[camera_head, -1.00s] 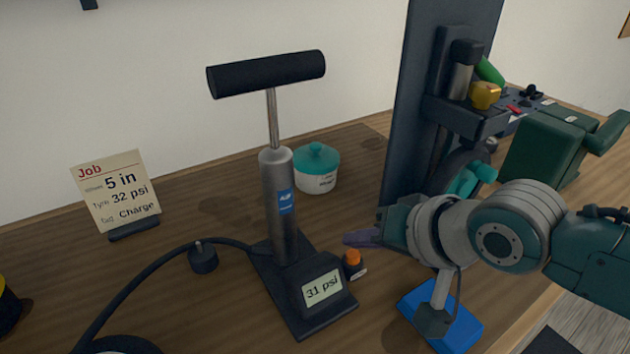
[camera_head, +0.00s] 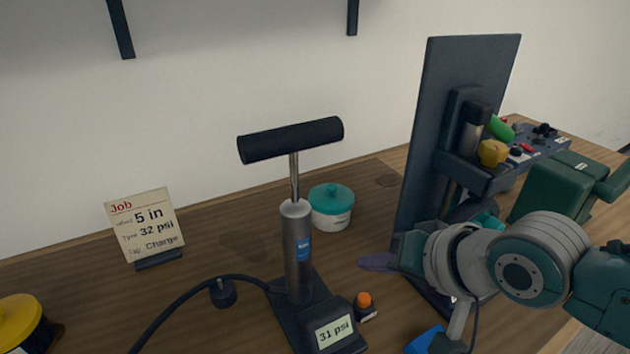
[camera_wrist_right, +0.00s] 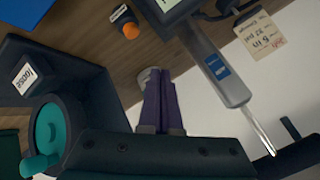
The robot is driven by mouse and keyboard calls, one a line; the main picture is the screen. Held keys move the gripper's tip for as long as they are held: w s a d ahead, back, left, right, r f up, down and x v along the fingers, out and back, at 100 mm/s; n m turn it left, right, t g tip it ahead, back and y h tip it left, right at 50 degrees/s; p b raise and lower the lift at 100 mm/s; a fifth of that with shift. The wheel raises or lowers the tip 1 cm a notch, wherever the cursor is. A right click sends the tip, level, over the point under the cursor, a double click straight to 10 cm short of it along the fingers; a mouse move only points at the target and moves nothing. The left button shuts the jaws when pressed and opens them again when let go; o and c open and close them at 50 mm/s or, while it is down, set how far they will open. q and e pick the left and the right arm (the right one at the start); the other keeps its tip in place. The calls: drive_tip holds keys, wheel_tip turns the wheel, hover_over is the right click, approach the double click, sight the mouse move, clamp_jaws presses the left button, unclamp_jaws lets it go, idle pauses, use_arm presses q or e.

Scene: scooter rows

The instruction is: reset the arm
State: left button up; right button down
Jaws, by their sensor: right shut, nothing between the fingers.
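My right gripper (camera_head: 378,262) is shut and empty, its purple fingers pressed together above the bench, right of the floor pump (camera_head: 297,255). In the right wrist view its fingers (camera_wrist_right: 163,100) point up the picture, with the pump (camera_wrist_right: 220,75) to their right. The pump stands upright with its black handle raised, and its display (camera_head: 334,333) reads 31 psi. The job card (camera_head: 145,223) reads 5 in, 32 psi, Charge. My left gripper does not show.
A teal-lidded pot (camera_head: 331,207) stands behind the pump. An orange-topped button (camera_head: 364,304) is beside the display. A tall dark panel (camera_head: 440,130) and a green vise (camera_head: 562,185) stand right. A yellow-topped container (camera_head: 18,322) is far left. A blue block (camera_head: 425,340) lies below my right arm.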

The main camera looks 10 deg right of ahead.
drive_tip(key=s+a+r+n+g, duration=0.1)
drive_tip(key=s+a+n+g, duration=0.2)
drive_tip(key=s, duration=1)
drive_tip(key=s+d+r+n+g+h, duration=0.1)
drive_tip(key=s+d+r+n+h, duration=0.25)
drive_tip(key=s+d, duration=0.55)
wheel_tip(320, 180, up, 36)
drive_tip(key=s+p, duration=0.2)
drive_tip(key=p, duration=3.3)
drive_tip(key=shift+s+a+m+g, duration=0.3)
drive_tip(key=shift+s+a+m, duration=0.05)
drive_tip(key=shift+s+a, duration=0.1)
drive_tip(key=shift+f, duration=0.1)
